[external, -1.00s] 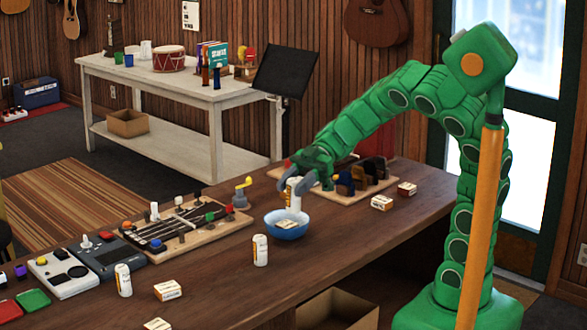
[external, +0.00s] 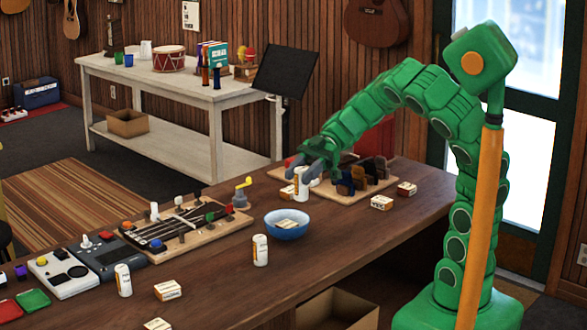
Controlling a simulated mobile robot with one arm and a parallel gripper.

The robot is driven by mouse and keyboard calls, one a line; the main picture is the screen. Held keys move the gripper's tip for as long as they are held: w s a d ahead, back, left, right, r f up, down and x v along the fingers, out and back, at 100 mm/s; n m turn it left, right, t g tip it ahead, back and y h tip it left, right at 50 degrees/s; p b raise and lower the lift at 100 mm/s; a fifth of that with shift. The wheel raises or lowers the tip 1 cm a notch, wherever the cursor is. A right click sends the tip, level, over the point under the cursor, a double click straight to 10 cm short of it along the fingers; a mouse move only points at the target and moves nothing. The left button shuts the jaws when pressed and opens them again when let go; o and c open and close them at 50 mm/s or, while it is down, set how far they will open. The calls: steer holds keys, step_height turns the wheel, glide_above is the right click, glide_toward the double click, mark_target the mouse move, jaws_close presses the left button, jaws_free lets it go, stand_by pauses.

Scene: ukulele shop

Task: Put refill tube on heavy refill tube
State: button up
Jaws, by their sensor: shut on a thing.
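My gripper (external: 303,171) is shut on a white refill tube (external: 301,186), held upright behind the blue bowl; I cannot tell whether its lower end touches anything. Two similar white tubes stand upright on the wooden counter: one (external: 260,250) in front of the bowl, another (external: 123,280) further left. I cannot tell which tube is the heavy one. A small box (external: 287,192) lies just left of the held tube.
The blue bowl (external: 286,231) holds a small packet. A board with dark blocks (external: 372,171) is right of my gripper. Small boxes (external: 382,202) lie around the counter. A ukulele neck board (external: 185,228) and pedals (external: 108,256) fill the left side.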

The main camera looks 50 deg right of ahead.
steer(key=shift+w+a+f, duration=1)
steer(key=shift+w+f, duration=0.45)
steer(key=shift+w, duration=0.05)
steer(key=shift+w+a+f, duration=1.05)
steer(key=shift+w+f, duration=0.4)
steer(key=shift+w, duration=0.05)
steer(key=shift+w+a+f, duration=1)
steer(key=shift+w+f, duration=0.45)
steer(key=shift+w, duration=0.05)
steer(key=shift+f, duration=1.4)
steer(key=shift+f, duration=0.15)
steer(key=o, duration=1)
steer(key=shift+o, duration=0.2)
